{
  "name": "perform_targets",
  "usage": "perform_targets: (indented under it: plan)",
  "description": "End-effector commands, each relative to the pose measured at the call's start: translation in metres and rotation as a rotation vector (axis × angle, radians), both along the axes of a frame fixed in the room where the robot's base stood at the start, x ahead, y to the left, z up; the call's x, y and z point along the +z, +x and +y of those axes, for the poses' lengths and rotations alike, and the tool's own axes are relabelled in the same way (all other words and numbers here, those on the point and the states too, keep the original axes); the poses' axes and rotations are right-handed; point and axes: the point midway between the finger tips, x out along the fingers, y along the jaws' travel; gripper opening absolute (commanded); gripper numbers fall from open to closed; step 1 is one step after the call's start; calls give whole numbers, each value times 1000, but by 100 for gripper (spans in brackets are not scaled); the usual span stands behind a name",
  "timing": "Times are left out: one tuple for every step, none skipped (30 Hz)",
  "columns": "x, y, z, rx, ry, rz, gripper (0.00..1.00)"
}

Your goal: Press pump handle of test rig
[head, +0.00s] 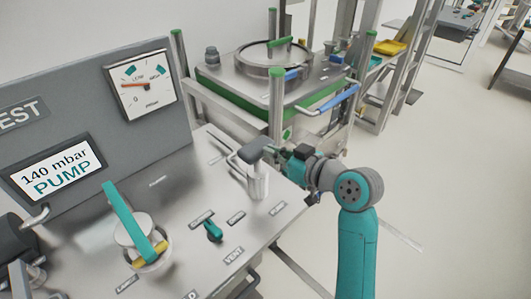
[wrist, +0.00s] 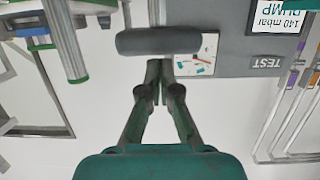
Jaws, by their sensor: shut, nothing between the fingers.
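The test rig has a steel top (head: 185,185) and a grey back panel. Its pump (head: 258,183) is an upright silver cylinder at the right side of the top. A dark grey pump handle (head: 256,149) sits above the cylinder. My gripper (head: 279,152) is right by the handle, reaching in from the right, with its fingertips largely hidden. In the wrist view my gripper (wrist: 159,66) is shut and empty, and the handle bar (wrist: 158,40) lies across just beyond the fingertips. I cannot tell whether they touch.
The display (head: 58,171) reads "140 mbar PUMP". A dial gauge (head: 140,84) is beside it. A teal lever (head: 124,215) and a small teal valve knob (head: 213,231) stand on the top. A green-trimmed steel cart (head: 320,98) stands behind. The floor at right is clear.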

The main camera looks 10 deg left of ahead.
Motion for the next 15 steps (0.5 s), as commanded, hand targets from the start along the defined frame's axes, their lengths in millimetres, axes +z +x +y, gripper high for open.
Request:
perform_targets:
  plan:
    - [3,-6,-9,-4,0,-1,0]
    - [4,-9,-13,-3,1,-3,0]
    - [6,-13,-18,-3,1,-3,0]
    - [8,-16,-22,-3,1,-3,0]
    - [9,-19,-26,-3,1,-5,0]
    - [10,-23,-30,-2,1,-4,0]
    - [11,-25,-33,-1,1,-4,0]
    - [13,-28,-36,-1,1,-4,0]
    - [14,-30,-39,-1,2,-4,0]
    - [14,-32,-41,-1,2,-4,0]
    - [15,-33,-43,-1,2,-4,0]
    - [15,-34,-44,0,1,-4,0]
    - [16,-35,-45,0,1,-4,0]
    - [16,-36,-46,0,1,-5,0]
    - [17,-37,-47,1,1,-5,0]
